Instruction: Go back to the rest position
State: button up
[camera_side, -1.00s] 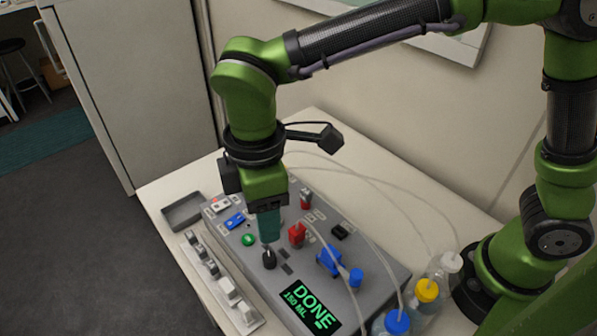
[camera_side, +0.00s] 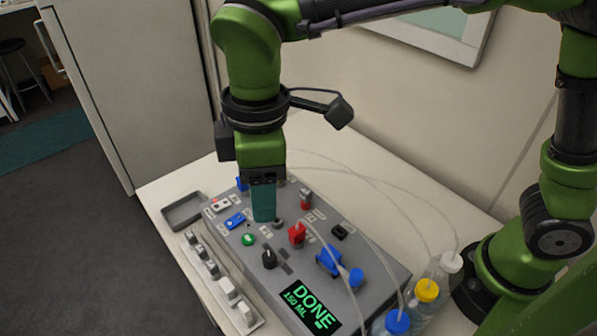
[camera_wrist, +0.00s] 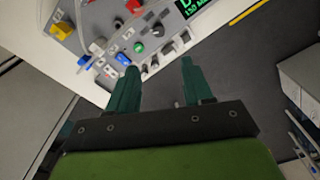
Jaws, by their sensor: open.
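My gripper (camera_side: 264,221) is above the grey control panel (camera_side: 378,268) in the side view, its teal fingers pointing down. In the wrist view my gripper (camera_wrist: 160,78) shows two teal fingers spread apart with nothing between them. The panel carries a black knob (camera_side: 269,259), a green button (camera_side: 248,240), a red part (camera_side: 297,235) and a blue valve-like part (camera_side: 328,262). The panel's display (camera_side: 309,305) reads "DONE 150 ML". The fingers hide a bit of the panel behind them in the side view.
Bottles with blue (camera_side: 397,322), yellow (camera_side: 427,290) and white (camera_side: 451,262) caps stand right of the panel, with thin tubes running over. A grey tray (camera_side: 183,212) and a strip of pale clips (camera_side: 212,270) lie left. The space above the panel's front is free.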

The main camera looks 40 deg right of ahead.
jog(key=s+d+m+t, duration=0.2)
jog(key=d+m, duration=0.6)
jog(key=d, duration=0.5)
jog(key=s+d+r+m+t+y, duration=0.1)
jog(key=s+d+m+t, duration=0.2)
jog(key=d, duration=1.1)
jog(key=m+t, duration=0.2)
jog(key=m, duration=0.3)
jog(key=shift+r+y, duration=0.2)
jog(key=shift+y, duration=0.1)
jog(key=shift+a, duration=0.2)
jog(key=shift+c, duration=0.3)
